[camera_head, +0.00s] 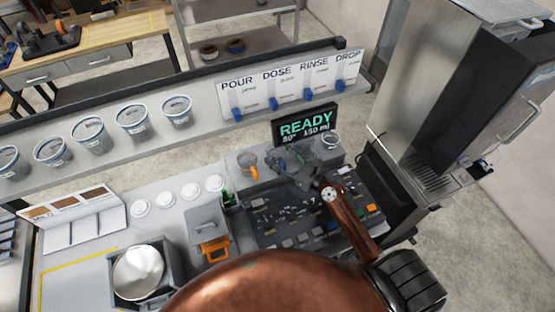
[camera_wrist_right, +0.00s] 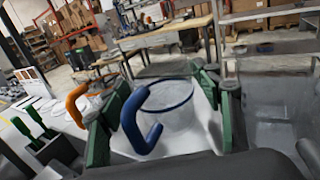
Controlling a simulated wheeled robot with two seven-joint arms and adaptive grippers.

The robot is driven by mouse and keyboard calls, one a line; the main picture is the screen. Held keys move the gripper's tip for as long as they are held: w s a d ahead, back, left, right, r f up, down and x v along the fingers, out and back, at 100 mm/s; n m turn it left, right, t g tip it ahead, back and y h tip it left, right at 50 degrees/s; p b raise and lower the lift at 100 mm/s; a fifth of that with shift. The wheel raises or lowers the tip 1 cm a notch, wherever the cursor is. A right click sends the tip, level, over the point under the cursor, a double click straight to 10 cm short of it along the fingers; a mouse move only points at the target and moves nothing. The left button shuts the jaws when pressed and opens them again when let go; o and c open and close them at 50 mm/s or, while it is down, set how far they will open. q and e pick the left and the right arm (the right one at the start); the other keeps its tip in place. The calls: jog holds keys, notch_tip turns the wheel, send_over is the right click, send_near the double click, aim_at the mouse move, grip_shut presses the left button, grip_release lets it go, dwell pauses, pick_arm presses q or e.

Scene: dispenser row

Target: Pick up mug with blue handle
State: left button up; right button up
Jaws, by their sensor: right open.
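The mug with the blue handle (camera_wrist_right: 143,128) is clear with a blue rim and stands upright in the right wrist view. My right gripper (camera_wrist_right: 158,105) is open, with its green-padded fingers on either side of this mug. I cannot tell whether they touch it. In the head view my right gripper (camera_head: 292,165) is over the grey station below the READY display, and it seems to hide the blue-handled mug there. A mug with an orange handle (camera_head: 248,164) stands to its left; it also shows in the right wrist view (camera_wrist_right: 80,104). My left gripper is not in view.
The READY display (camera_head: 305,124) stands just behind the gripper. A clear cup (camera_head: 331,139) is at its right. A control panel (camera_head: 305,216) lies in front. Several cups line the rear shelf, and a label board (camera_head: 290,82) stands there. A tall metal machine (camera_head: 425,95) is at the right.

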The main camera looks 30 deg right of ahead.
jog(key=shift+c, duration=0.6)
jog(key=c, duration=0.8)
